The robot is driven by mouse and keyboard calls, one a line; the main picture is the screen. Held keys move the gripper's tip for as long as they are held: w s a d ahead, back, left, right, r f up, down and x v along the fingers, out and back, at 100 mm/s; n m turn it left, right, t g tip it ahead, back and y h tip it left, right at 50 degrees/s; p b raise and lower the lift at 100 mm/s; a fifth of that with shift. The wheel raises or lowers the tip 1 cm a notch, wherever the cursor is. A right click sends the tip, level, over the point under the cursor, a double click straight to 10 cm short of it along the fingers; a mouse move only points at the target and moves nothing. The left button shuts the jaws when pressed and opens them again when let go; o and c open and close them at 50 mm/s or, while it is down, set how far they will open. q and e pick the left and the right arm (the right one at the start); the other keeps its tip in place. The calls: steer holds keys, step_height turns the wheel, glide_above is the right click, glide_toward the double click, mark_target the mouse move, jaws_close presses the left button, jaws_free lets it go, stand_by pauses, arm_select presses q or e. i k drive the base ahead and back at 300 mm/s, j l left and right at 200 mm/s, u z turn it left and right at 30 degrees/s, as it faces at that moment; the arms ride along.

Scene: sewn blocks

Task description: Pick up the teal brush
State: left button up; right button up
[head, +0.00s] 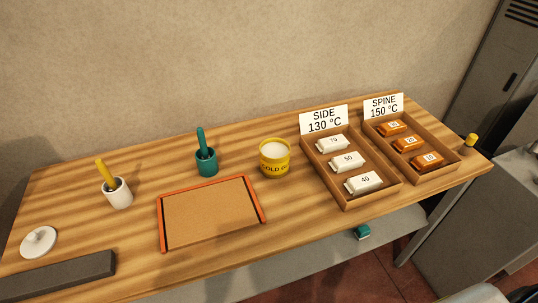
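The teal brush (201,138) stands nearly upright in a teal cup (207,164) at the back middle of the wooden table. Its handle points up and its lower end is hidden inside the cup. Neither of my grippers shows in the head view.
A yellow brush (105,172) stands in a white cup (118,193) at left. A yellow tin (274,157) stands right of the teal cup, an orange-edged board (211,214) in front. Labelled wooden trays (346,199) hold blocks at right. A dark bar (60,275) lies front left.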

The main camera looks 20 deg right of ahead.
mark_target(201, 133)
steer(key=j+z, duration=0.15)
steer(key=j, duration=0.35)
steer(key=k+j+z, duration=0.1)
steer(key=j, duration=0.35)
steer(key=j+z, duration=0.15)
steer(key=j, duration=0.35)
steer(key=k+j+z, duration=0.15)
steer(key=j, duration=0.3)
